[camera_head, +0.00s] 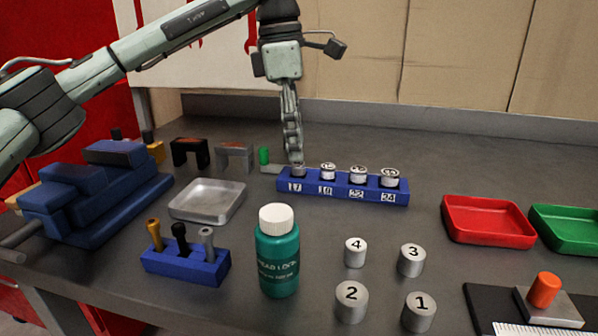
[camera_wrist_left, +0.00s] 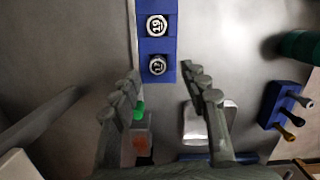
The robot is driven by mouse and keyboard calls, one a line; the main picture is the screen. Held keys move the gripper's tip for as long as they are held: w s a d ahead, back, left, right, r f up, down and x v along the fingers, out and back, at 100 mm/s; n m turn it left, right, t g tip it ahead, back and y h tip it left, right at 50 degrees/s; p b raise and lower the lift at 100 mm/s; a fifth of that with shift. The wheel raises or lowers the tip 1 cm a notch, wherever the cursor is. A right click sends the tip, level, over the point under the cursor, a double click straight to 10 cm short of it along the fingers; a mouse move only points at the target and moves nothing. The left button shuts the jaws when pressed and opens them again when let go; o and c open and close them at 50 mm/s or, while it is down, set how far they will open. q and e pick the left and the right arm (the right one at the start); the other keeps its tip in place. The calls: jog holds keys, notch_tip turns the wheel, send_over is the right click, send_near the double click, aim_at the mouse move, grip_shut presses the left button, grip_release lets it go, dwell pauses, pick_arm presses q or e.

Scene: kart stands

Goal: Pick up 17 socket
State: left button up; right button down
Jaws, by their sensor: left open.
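The 17 socket (camera_head: 298,171) is a small silver cylinder at the left end of a blue rack (camera_head: 342,196) labelled 17, 19, 22 and 24 in the head view. It also shows in the left wrist view (camera_wrist_left: 157,66), upright in its slot. My left gripper (camera_head: 294,157) points down just above it, partly hiding it in the head view. In the left wrist view, my left gripper (camera_wrist_left: 160,76) has its fingers spread, with the socket just ahead between the tips. Nothing is held. My right gripper is not in view.
The other sockets (camera_head: 358,174) stand right of it. A green-topped item (camera_head: 264,156) sits close left of the rack. A grey tray (camera_head: 207,202), green bottle (camera_head: 278,255), numbered cylinders (camera_head: 355,252) and a red tray (camera_head: 488,221) surround it. The bench in front of the rack is partly clear.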

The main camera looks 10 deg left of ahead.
aim_at(298, 163)
pick_arm(q)
jog(key=f, duration=0.3)
jog(key=shift+w+d+f, duration=0.15)
jog(key=shift+d+f, duration=0.05)
jog(key=shift+f, duration=0.2)
jog(key=shift+c, duration=0.6)
grip_shut()
jog(key=shift+r, duration=0.1)
